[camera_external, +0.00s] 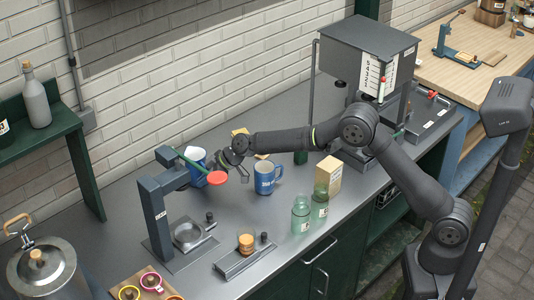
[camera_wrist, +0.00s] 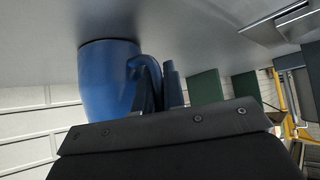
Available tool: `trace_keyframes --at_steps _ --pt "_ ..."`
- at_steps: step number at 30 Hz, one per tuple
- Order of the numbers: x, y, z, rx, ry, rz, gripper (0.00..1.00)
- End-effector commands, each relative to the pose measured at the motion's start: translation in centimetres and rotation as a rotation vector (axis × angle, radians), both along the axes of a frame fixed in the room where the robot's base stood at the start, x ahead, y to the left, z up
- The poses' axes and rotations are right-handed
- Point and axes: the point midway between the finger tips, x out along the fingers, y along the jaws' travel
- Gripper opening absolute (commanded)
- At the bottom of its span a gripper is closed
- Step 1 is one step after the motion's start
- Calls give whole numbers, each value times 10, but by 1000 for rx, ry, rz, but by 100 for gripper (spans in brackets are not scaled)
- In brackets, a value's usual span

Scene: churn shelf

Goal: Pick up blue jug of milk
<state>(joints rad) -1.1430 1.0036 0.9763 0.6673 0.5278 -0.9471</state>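In the external view a blue jug with white lettering (camera_external: 265,180) stands upright on the grey counter, its handle to the right. A smaller white-and-blue vessel (camera_external: 196,157) is further left, partly behind a green lever. My gripper (camera_external: 222,163) is between the two, near the lever. In the wrist view, which is turned over, a plain blue jug (camera_wrist: 106,85) fills the upper left. Its handle is beside my dark fingers (camera_wrist: 165,85), and I cannot tell whether they touch it. The fingers overlap, so their gap is unclear. I cannot tell which external vessel this is.
A dark press (camera_external: 154,215) with a green lever and red knob (camera_external: 217,178) stands close to my gripper. Green glass bottles (camera_external: 301,214) and a cream carton (camera_external: 328,177) stand to the right. A brick wall backs the counter.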

Motion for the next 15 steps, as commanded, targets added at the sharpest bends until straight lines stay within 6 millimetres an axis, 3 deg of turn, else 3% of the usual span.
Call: trace_keyframes --at_steps 15 --pt "0 0 3 2 -1 0 0"
